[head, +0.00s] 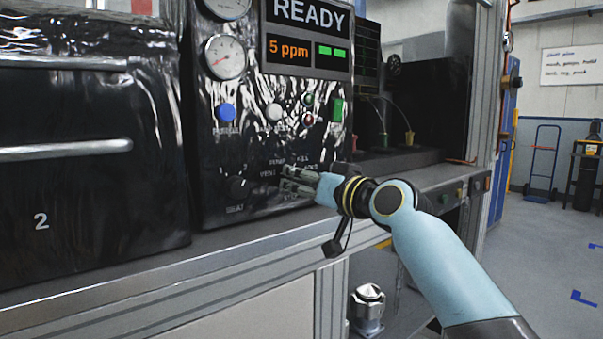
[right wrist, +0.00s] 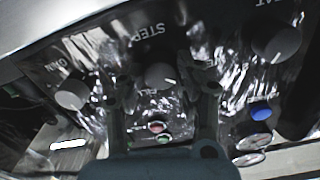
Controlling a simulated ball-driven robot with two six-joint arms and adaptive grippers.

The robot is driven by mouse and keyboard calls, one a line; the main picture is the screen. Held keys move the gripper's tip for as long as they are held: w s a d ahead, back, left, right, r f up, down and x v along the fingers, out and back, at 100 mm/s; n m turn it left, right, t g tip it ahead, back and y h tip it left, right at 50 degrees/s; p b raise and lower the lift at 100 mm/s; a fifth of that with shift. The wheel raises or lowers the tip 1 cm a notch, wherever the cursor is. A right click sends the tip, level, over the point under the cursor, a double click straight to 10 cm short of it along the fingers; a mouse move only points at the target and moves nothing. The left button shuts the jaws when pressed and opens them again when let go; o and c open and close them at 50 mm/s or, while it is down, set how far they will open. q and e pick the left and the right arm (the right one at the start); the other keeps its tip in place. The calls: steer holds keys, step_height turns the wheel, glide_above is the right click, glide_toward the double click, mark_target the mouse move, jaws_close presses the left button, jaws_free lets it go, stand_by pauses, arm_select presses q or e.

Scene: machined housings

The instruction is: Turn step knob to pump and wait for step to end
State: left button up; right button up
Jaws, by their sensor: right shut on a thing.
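The step knob (right wrist: 160,76) is a round dark knob with a pale pointer mark, under the upside-down STEP label in the right wrist view. My right gripper (right wrist: 161,92) has one finger on each side of it and is shut on it. In the head view my right gripper (head: 287,184) reaches the front of the black control panel (head: 262,150) and hides the knob. Part of the lettering around it is covered, so I cannot tell which step the pointer marks. The display (head: 306,38) reads READY and 5 ppm, with green bars. My left gripper is not in view.
Another knob (head: 238,187) sits left of my gripper, below a blue button (head: 226,113). A green switch (head: 338,110) and gauges (head: 225,57) are higher on the panel. A black door with a bar handle (head: 65,150) stands at left. A grey ledge (head: 240,245) runs below.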

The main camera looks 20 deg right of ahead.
steer(key=m+p, duration=0.2)
steer(key=m, duration=0.2)
steer(key=shift+r, duration=0.15)
steer(key=shift+m+p, duration=0.7)
steer(key=shift+m, duration=0.1)
steer(key=o, duration=1.1)
steer(key=shift+o, duration=0.2)
